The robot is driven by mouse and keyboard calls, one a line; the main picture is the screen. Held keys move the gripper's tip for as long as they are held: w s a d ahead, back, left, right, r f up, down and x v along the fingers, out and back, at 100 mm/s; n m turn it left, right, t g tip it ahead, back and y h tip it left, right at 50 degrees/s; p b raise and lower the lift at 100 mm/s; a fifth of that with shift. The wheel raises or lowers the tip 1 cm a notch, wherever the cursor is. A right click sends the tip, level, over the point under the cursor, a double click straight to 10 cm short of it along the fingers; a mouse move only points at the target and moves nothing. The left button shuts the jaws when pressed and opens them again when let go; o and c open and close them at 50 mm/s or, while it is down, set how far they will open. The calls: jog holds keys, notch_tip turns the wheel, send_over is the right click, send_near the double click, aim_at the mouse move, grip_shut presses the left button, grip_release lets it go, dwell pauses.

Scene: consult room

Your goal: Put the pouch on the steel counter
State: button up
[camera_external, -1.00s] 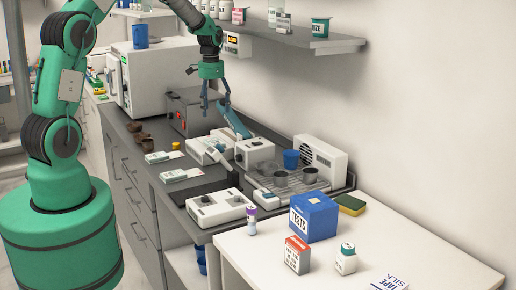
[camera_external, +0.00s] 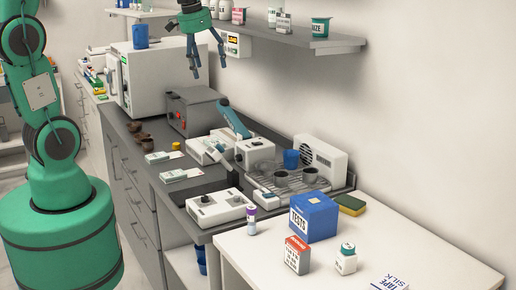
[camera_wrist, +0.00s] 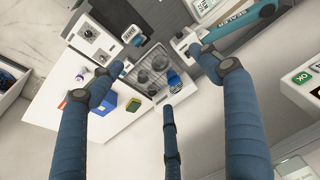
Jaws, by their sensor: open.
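No item can be surely made out as the pouch. A flat white packet with dark lettering (camera_external: 389,282) lies at the front edge of the white table, partly cut off by the frame. Two small flat white items with teal print (camera_external: 180,175) lie on the grey counter (camera_external: 163,138), taken as the steel counter. My gripper (camera_external: 209,68) is open and empty, in the air above the counter and in front of the wall shelf. In the wrist view my gripper (camera_wrist: 157,40) has its fingers spread, with nothing between them.
The counter is crowded with a sealer with a teal lever (camera_external: 234,120), a grey box (camera_external: 192,112), a tray rack with cups (camera_external: 318,183) and a white device (camera_external: 220,207). A blue box (camera_external: 314,217) and bottle (camera_external: 346,259) stand on the white table (camera_external: 430,245). A shelf (camera_external: 300,38) juts above.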

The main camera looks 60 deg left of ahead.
jog(key=s+d+r+t, duration=0.1)
jog(key=s+d, duration=0.6)
jog(key=s, duration=0.4)
jog(key=s+d+r+t, duration=0.1)
jog(key=s+d+r, duration=0.1)
jog(key=s+d, duration=0.4)
jog(key=s, duration=0.5)
jog(key=shift+d+r+t+h, duration=0.2)
jog(key=shift+d+t+h, duration=0.2)
jog(key=o, duration=0.3)
jog(key=shift+o, duration=0.2)
jog(key=shift+w, duration=0.15)
